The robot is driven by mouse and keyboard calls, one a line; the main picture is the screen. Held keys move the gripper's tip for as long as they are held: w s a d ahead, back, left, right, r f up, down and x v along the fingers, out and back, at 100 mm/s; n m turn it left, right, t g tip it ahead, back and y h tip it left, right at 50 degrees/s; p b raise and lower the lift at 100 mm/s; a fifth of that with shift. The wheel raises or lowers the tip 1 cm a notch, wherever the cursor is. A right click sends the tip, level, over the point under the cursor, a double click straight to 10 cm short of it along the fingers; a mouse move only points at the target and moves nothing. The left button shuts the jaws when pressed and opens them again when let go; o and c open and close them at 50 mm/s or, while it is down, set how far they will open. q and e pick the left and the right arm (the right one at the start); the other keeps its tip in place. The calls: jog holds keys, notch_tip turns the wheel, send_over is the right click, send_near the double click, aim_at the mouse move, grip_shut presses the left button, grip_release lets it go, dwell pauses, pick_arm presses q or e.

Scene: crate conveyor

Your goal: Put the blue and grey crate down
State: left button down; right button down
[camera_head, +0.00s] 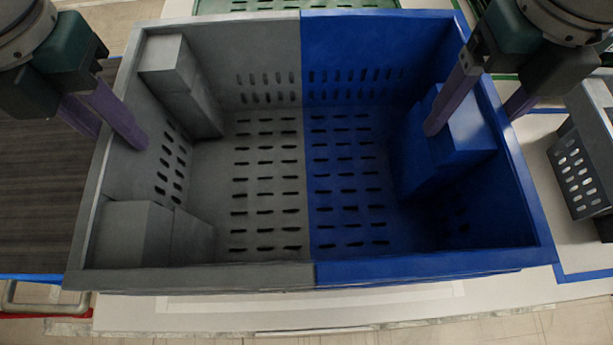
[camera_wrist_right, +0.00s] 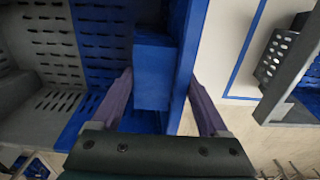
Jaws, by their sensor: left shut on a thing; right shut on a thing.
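The blue and grey crate (camera_head: 309,267) fills the middle of the head view, grey on the left half and blue on the right. It is open on top, has slotted walls and floor, and holds no loose objects. My left gripper (camera_head: 108,122) is shut on the crate's grey left wall, one finger inside and one outside. My right gripper (camera_head: 478,112) is shut on the blue right wall in the same way. In the right wrist view the blue wall (camera_wrist_right: 188,65) runs between the two purple fingers (camera_wrist_right: 160,100). Whether the crate's underside touches anything is hidden.
A white surface (camera_head: 380,308) with blue edge lines lies below and to the right of the crate. A dark belt-like surface (camera_head: 40,200) is at left. A grey perforated crate (camera_head: 580,165) stands at right. A green crate (camera_head: 250,5) is at the far edge.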

pick_arm(q)
jog(key=c, duration=1.1)
grip_release()
jog(key=shift+f, duration=0.15)
pick_arm(e)
jog(key=shift+c, duration=1.4)
grip_release()
jog(key=shift+d+f, duration=0.1)
jog(key=shift+f, duration=0.05)
pick_arm(q)
jog(key=o, duration=0.4)
pick_arm(e)
jog(key=shift+o, duration=1.4)
pick_arm(q)
notch_tip(320, 180, up, 12)
pick_arm(e)
notch_tip(320, 180, up, 12)
pick_arm(q)
jog(key=shift+s, duration=0.1)
pick_arm(e)
jog(key=shift+s, duration=0.1)
